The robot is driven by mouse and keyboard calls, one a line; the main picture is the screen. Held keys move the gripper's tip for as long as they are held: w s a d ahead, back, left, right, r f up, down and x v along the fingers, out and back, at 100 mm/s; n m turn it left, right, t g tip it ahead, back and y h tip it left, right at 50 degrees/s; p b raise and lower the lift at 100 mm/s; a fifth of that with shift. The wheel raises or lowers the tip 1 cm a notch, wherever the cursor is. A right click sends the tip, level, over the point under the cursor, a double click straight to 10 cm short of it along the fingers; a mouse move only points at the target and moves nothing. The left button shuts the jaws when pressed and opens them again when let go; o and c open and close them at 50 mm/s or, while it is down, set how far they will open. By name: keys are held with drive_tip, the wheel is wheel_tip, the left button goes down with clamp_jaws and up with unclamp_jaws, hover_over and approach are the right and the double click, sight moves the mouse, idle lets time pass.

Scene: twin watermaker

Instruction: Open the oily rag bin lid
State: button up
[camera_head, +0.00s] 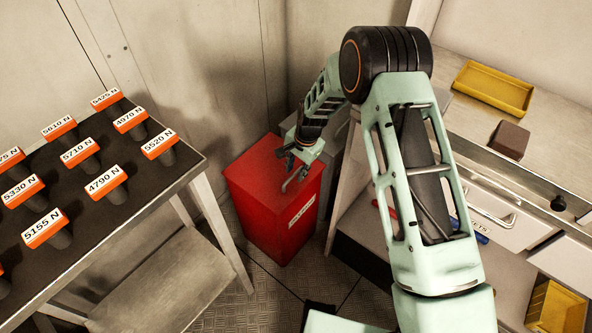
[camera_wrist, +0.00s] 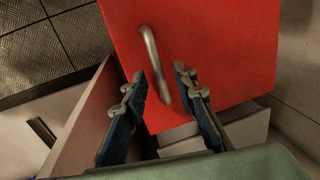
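The oily rag bin (camera_head: 270,220) is a red box with a white label on its front, standing on the floor between the table and the workbench. Its red lid (camera_head: 258,172) looks closed, and it fills the upper middle of the wrist view (camera_wrist: 215,55). A curved metal handle (camera_wrist: 155,62) is on the lid; it also shows in the head view (camera_head: 294,178). My gripper (camera_head: 290,160) is above the lid, near the handle. In the wrist view my gripper (camera_wrist: 160,82) is open, with its fingers on either side of the handle's near end. I cannot tell if they touch it.
At left, a dark-topped table (camera_head: 150,185) holds several orange-labelled pieces. At right, a workbench (camera_head: 450,110) carries a yellow tray (camera_head: 494,87) and a brown block (camera_head: 508,141). Walls stand close behind the bin. Some tiled floor (camera_head: 285,290) is clear in front.

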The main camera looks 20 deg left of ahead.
clamp_jaws()
drive_tip(key=shift+r, duration=0.2)
